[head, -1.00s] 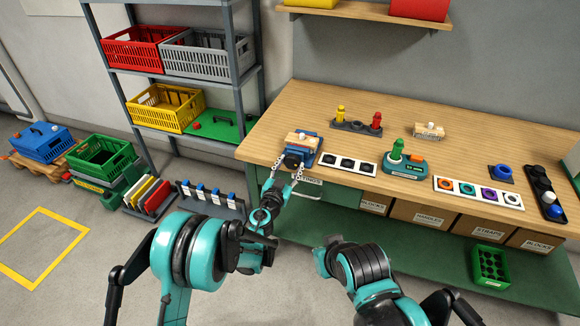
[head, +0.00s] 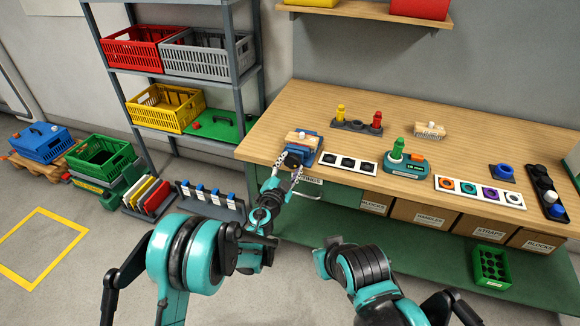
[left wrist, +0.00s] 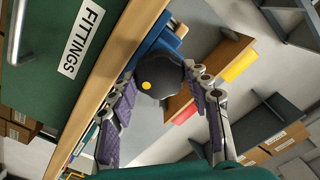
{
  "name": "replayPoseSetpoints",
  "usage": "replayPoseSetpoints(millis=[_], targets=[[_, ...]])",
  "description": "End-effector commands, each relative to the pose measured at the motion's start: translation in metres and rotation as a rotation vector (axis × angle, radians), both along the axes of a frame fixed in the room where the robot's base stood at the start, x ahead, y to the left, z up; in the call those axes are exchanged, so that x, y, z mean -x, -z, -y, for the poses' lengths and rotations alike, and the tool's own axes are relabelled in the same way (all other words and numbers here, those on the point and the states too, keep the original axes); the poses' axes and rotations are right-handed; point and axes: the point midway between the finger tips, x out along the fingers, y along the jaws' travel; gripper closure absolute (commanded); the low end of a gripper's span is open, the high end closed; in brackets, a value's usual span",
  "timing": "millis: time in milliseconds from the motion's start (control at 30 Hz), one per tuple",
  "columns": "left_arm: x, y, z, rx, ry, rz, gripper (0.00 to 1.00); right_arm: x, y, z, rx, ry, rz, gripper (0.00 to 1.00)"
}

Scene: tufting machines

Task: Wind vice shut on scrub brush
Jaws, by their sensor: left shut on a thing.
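The blue vice (head: 314,144) stands at the front left edge of the workbench. A scrub brush with a light wooden back (head: 301,137) sits in it; I cannot tell how tightly its jaws close on it. The vice's dark round knob (head: 292,160) faces the front. In the left wrist view the knob (left wrist: 158,76) has a yellow dot. My left gripper (head: 288,168) is shut on the knob, its fingers on either side; they also show in the left wrist view (left wrist: 160,88).
A second brush (head: 430,130) lies farther back on the workbench (head: 275,115). A white strip with black round spots (head: 348,164) lies just right of the vice, and a green-and-teal device (head: 404,162) stands beyond it. A drawer labelled FITTINGS (left wrist: 80,42) is below.

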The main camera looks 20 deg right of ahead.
Motion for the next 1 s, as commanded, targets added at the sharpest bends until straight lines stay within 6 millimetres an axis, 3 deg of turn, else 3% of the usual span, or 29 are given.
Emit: replayPoseSetpoints(millis=[1000], targets=[[0.0002,0.0007,0.0006,-0.800,0.000,0.540,0.80,0.0000,0.0004,0.0000,0.000,0.000,0.000,1.00]])
